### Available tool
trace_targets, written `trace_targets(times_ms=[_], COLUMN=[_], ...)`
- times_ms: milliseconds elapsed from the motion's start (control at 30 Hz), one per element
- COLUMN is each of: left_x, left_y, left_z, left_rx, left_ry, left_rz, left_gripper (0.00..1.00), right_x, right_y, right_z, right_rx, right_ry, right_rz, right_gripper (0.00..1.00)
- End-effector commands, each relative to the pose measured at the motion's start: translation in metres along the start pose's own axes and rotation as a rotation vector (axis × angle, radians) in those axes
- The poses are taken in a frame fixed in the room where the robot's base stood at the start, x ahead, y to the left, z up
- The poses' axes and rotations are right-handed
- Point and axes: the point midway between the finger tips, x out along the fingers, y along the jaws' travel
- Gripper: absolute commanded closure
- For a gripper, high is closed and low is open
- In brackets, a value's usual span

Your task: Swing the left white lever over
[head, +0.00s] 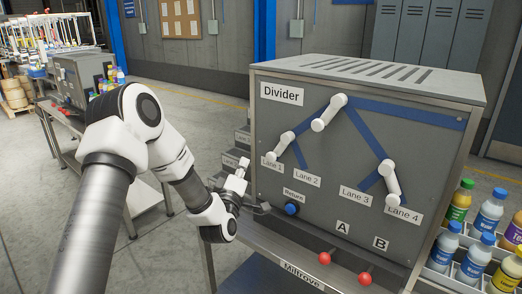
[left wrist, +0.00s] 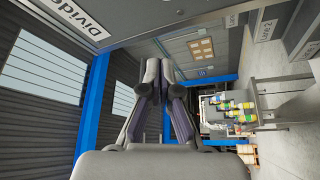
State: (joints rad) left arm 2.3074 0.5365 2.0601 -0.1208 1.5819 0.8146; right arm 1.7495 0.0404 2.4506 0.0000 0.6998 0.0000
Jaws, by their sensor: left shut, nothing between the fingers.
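The left white lever (head: 280,147) is on the grey front panel of the Divider (head: 315,155). It slants, with its upper end to the right and its lower end near the Lane 1 label. A top white lever (head: 328,112) and a right white lever (head: 391,184) are on the same panel. My right gripper is not in view.
The blue Return button (head: 291,209) is close to the left gripper. Red-knobbed sticks (head: 325,258) stick out below labels A and B. Several bottles (head: 475,240) stand in a crate at the right.

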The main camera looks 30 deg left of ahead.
Motion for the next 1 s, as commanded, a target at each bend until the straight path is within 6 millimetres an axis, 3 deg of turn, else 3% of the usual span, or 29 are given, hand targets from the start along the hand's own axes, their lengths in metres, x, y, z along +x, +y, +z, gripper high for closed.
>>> trace_targets(times_ms=[400,633,1000], left_x=[0.089,0.075,0.073], left_y=[0.004,0.002,0.000], left_z=[-0.001,0.034,0.038], left_rx=[0.003,0.003,0.001], left_ry=[0.000,-0.004,-0.001], left_rz=[0.002,-0.001,0.001], left_gripper=[1.00,1.00,1.00], right_x=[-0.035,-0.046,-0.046], right_y=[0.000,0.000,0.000], right_z=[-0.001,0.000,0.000], right_rx=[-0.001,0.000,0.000], right_ry=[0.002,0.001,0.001], right_rz=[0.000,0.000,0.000], right_gripper=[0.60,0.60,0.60])
